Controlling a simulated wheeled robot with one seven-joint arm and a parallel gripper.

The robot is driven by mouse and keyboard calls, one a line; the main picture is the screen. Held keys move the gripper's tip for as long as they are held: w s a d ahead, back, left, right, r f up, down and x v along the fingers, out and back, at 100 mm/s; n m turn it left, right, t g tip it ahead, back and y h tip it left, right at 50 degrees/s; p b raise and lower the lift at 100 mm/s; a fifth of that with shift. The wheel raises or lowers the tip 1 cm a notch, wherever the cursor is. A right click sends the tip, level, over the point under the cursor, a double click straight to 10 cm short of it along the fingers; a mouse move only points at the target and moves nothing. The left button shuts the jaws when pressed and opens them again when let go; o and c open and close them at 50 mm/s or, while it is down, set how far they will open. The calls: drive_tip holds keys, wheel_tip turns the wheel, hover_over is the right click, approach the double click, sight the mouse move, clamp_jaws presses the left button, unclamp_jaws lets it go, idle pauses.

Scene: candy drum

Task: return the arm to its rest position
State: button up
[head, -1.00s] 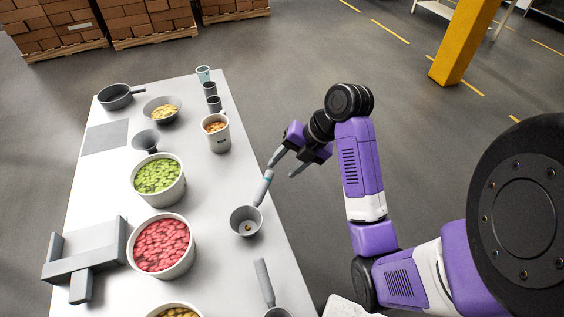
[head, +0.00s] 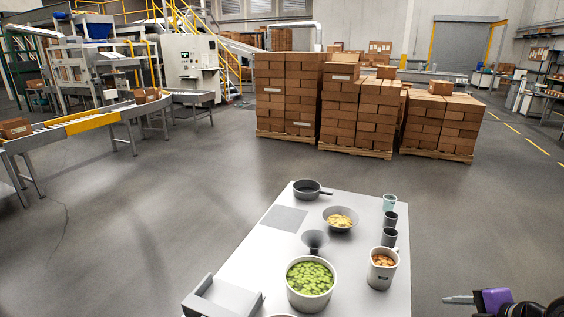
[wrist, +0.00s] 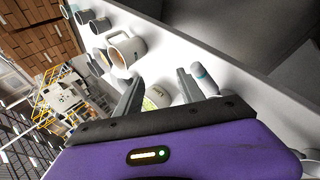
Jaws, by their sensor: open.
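My gripper (head: 460,300) shows at the lower right corner of the head view, beside the table's right edge and apart from it; most of the arm is out of frame. In the wrist view its two grey fingers (wrist: 158,88) are apart with nothing held between them. A grey handle with a pale, teal-banded part (wrist: 205,80) shows just beyond the right finger; I cannot tell exactly how far away it is.
The white table (head: 350,285) carries a tub of green candy (head: 310,284), a mug of orange candy (head: 382,268), a bowl of yellow pieces (head: 340,220), a pan (head: 307,190), a funnel (head: 315,240) and several cups. Box pallets (head: 360,110) stand beyond. Floor right of the table is clear.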

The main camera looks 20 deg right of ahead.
drive_tip(key=s+a+r+m+t+h+b, duration=0.15)
drive_tip(key=s+a+m+t, duration=0.35)
drive_tip(key=a+m, duration=0.6)
drive_tip(key=s+a+f+m+t+h+b, duration=0.1)
drive_tip(key=s+a+m+t+h+b, duration=0.2)
drive_tip(key=s+a+m, duration=0.7)
drive_tip(key=s+a+f+n+y, duration=0.2)
drive_tip(key=a+n, duration=0.1)
drive_tip(key=a, duration=0.2)
drive_tip(key=s+a+f+n+g+y+b, duration=0.1)
drive_tip(key=s+a+f+n+y, duration=0.1)
drive_tip(key=a, duration=0.3)
drive_tip(key=shift+s+a+n+g+y, duration=0.3)
drive_tip(key=shift+s+n+y, duration=0.35)
drive_tip(key=shift+y, duration=0.1)
